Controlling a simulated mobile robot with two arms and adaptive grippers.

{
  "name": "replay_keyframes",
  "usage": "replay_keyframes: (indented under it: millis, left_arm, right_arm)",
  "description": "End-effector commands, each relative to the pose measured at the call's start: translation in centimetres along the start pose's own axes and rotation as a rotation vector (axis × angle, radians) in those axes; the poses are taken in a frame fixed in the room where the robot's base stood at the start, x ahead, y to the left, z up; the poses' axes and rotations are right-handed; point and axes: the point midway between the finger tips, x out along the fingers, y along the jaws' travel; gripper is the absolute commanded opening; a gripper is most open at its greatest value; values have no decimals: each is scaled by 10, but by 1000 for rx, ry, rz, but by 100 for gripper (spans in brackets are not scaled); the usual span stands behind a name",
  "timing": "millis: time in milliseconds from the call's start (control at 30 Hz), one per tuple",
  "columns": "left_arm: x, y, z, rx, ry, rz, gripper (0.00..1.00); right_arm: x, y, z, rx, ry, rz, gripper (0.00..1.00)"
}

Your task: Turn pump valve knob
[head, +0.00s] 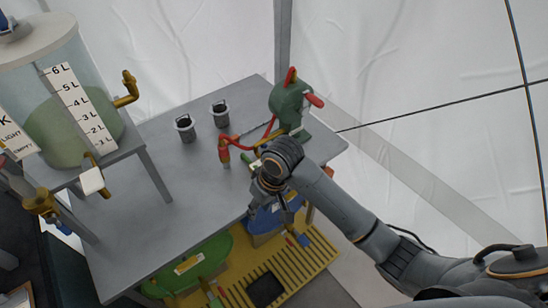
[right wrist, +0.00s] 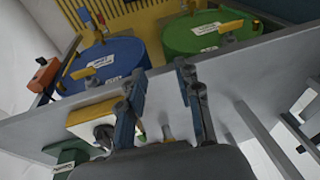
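The pump (head: 291,105) is a green body with red handles at the table's back right corner. A red hose (head: 262,138) runs from it to a red-handled nozzle (head: 224,152). I cannot tell which part is the valve knob. My right gripper (head: 276,182) is over the table's front right part, below the pump in the picture. In the right wrist view its two fingers (right wrist: 163,100) are apart, with nothing seen gripped between them. A yellow-and-white part (right wrist: 92,115) and a dark green block (right wrist: 72,158) lie left of the fingers. My left gripper is not in view.
The grey table (head: 160,215) has two dark cups (head: 186,129) at its back. A marked clear tank (head: 88,70) with yellow taps stands at left. Below the front edge are a green drum (head: 205,258) and a blue drum (right wrist: 108,62) on a yellow grating (head: 315,262).

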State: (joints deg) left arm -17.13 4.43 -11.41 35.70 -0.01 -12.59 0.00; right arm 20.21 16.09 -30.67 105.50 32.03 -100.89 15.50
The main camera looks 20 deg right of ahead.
Motion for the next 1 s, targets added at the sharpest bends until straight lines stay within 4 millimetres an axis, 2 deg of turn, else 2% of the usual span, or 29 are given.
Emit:
replay_keyframes:
  millis: [33, 233, 400, 533, 633, 733, 867, 1000]
  left_arm:
    - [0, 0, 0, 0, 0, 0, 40]
    - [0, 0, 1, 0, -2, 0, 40]
    - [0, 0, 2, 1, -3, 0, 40]
    - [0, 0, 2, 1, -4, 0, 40]
    - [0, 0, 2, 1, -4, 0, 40]
    - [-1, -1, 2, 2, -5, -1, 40]
    - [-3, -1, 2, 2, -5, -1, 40]
    - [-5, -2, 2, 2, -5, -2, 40]
  right_arm:
    - [-12, 12, -22, 0, -20, 25, 34]
    - [-65, 56, -80, 71, -113, 103, 34]
    - [-115, 88, -109, 163, -155, 154, 34]
    - [-138, 101, -119, 210, -167, 171, 34]
    - [-143, 105, -121, 225, -171, 177, 34]
    - [-136, 106, -119, 228, -174, 176, 34]
    - [-115, 109, -115, 227, -175, 176, 34]
    - [-86, 114, -109, 227, -175, 176, 34]
